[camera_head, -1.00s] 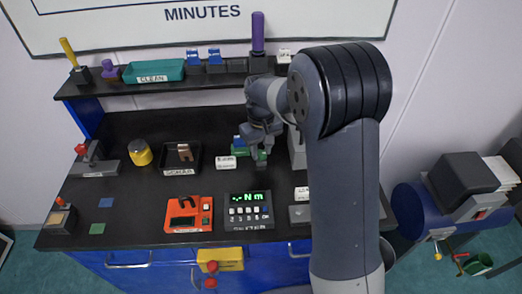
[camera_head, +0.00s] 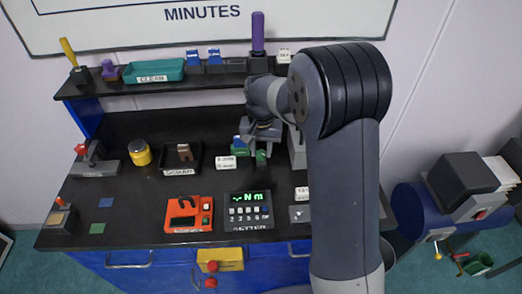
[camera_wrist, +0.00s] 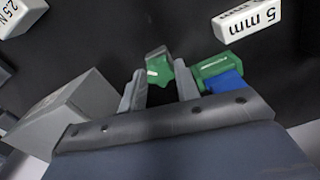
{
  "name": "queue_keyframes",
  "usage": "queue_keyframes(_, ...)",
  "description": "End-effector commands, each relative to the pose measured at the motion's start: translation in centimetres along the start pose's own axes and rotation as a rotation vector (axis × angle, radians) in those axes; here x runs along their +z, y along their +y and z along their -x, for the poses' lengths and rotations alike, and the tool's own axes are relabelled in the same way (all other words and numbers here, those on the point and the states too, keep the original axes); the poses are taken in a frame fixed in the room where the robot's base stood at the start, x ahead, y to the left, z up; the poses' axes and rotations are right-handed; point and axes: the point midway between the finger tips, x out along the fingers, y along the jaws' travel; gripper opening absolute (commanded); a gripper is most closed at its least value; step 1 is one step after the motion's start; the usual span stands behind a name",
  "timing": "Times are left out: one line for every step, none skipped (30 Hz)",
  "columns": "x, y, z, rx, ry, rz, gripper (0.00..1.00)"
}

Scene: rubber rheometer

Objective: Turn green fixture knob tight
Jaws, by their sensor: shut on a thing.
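The green fixture knob (camera_wrist: 158,71) is a lobed star shape with a pale mark, and it sits between my fingertips in the wrist view. My gripper (camera_wrist: 160,84) is shut on it. In the head view the knob (camera_head: 261,158) shows just below my gripper (camera_head: 257,146). The green fixture body (camera_wrist: 213,68) with a blue block (camera_wrist: 226,83) lies right beside my right finger in the wrist view. In the head view the fixture body (camera_head: 241,152) is partly hidden by my gripper. How tight the knob is cannot be told.
A white "5 mm" block (camera_wrist: 248,19) lies near the fixture. A grey box-shaped stand (camera_wrist: 65,115) is close on the left in the wrist view. A meter with a green "Nm" display (camera_head: 248,210) and an orange device (camera_head: 188,214) stand in front.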

Motion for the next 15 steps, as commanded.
queue_keyframes(-0.01, -0.01, 0.02, 0.000, 0.000, -0.034, 0.08)
queue_keyframes(-0.01, -0.01, 0.02, 0.000, 0.000, -0.052, 0.08)
queue_keyframes(-0.01, -0.02, 0.02, 0.000, 0.000, -0.070, 0.08)
queue_keyframes(-0.01, -0.02, 0.02, 0.000, 0.000, -0.078, 0.08)
queue_keyframes(-0.01, -0.02, 0.02, 0.000, 0.000, -0.083, 0.08)
queue_keyframes(-0.01, -0.02, 0.02, 0.000, 0.000, -0.087, 0.08)
queue_keyframes(-0.01, -0.02, 0.02, 0.000, 0.000, -0.087, 0.08)
queue_keyframes(-0.01, -0.02, 0.02, 0.000, 0.000, -0.087, 0.08)
queue_keyframes(-0.01, -0.02, 0.02, 0.000, 0.000, -0.086, 0.08)
queue_keyframes(-0.01, -0.02, 0.02, 0.000, 0.000, -0.086, 0.08)
queue_keyframes(-0.01, -0.02, 0.02, 0.000, 0.000, -0.086, 0.08)
queue_keyframes(-0.01, -0.02, 0.02, 0.000, 0.000, -0.086, 0.08)
queue_keyframes(-0.01, -0.02, 0.02, 0.000, 0.000, -0.089, 0.08)
queue_keyframes(-0.01, -0.02, 0.02, 0.000, 0.000, -0.097, 0.08)
queue_keyframes(-0.01, -0.02, 0.03, 0.000, 0.001, -0.115, 0.08)
